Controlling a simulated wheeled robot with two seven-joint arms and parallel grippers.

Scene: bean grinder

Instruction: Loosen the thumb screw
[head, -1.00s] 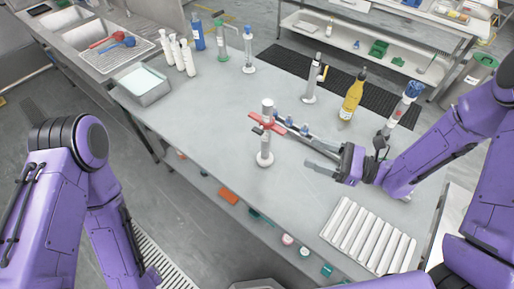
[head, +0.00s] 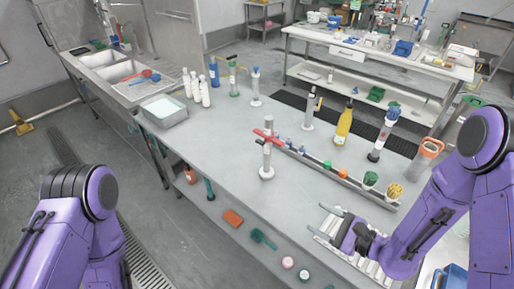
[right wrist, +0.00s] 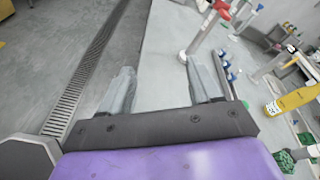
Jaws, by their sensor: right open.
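A pale upright stand (head: 267,158) with a round base stands on the table. Red clamp-like parts (head: 265,135) are near its top, and a long grey rail runs from there to the right. The thumb screw is too small to tell apart. My right gripper (head: 322,220) is open and empty, to the right and front of the stand and apart from it. In the right wrist view, its fingers (right wrist: 155,62) are spread, with the stand (right wrist: 200,34) beyond the right finger. Only my left arm shows at the left; its gripper is out of view.
White bottles (head: 205,92) and a tray (head: 163,111) are at the back left. The table's middle left is clear.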

